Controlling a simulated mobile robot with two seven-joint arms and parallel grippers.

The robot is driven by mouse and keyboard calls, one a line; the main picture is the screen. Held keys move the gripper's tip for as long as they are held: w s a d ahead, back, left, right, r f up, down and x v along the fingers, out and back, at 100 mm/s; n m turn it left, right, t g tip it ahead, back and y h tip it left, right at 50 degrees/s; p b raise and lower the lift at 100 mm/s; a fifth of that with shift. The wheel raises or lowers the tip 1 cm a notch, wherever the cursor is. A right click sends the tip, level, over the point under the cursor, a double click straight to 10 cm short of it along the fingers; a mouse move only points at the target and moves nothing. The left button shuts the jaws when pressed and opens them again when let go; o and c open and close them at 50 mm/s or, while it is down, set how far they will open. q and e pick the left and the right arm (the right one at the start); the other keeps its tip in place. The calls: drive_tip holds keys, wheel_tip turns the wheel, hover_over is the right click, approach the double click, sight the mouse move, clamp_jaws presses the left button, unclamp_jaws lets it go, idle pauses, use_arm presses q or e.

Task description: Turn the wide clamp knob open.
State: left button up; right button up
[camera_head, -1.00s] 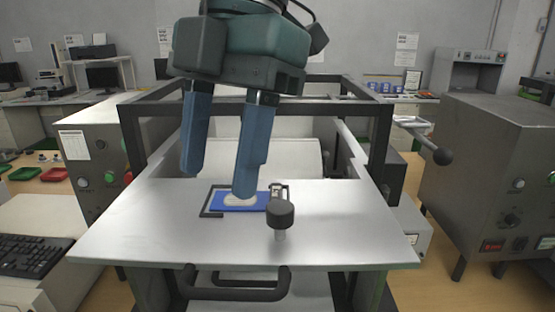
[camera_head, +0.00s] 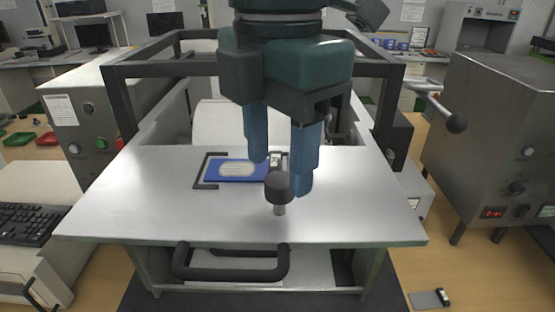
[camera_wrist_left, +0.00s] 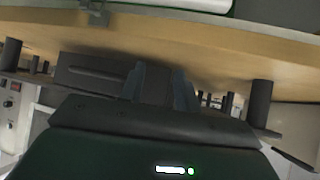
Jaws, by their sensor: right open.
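The clamp knob (camera_head: 278,187) is a dark round cap on a short light post, standing on the metal table plate near its front middle. My right gripper (camera_head: 280,174) is open, with two blue fingers pointing down. In the head view one finger is behind and left of the knob, and the other is just right of it. I cannot tell whether either touches it. A blue piece with a pale oval (camera_head: 237,170) lies in a dark bracket left of the knob. My left gripper (camera_wrist_left: 160,80) shows in the left wrist view, fingers apart with nothing between them.
The metal plate (camera_head: 130,205) is mostly bare. A dark frame (camera_head: 112,100) surrounds its back and sides, and a black handle (camera_head: 232,277) sticks out in front. A grey machine (camera_head: 500,140) with a lever stands at right. A keyboard (camera_head: 40,238) lies at left.

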drive_tip(key=shift+f, duration=1.05)
drive_tip(key=c, duration=1)
drive_tip(key=shift+o, duration=0.2)
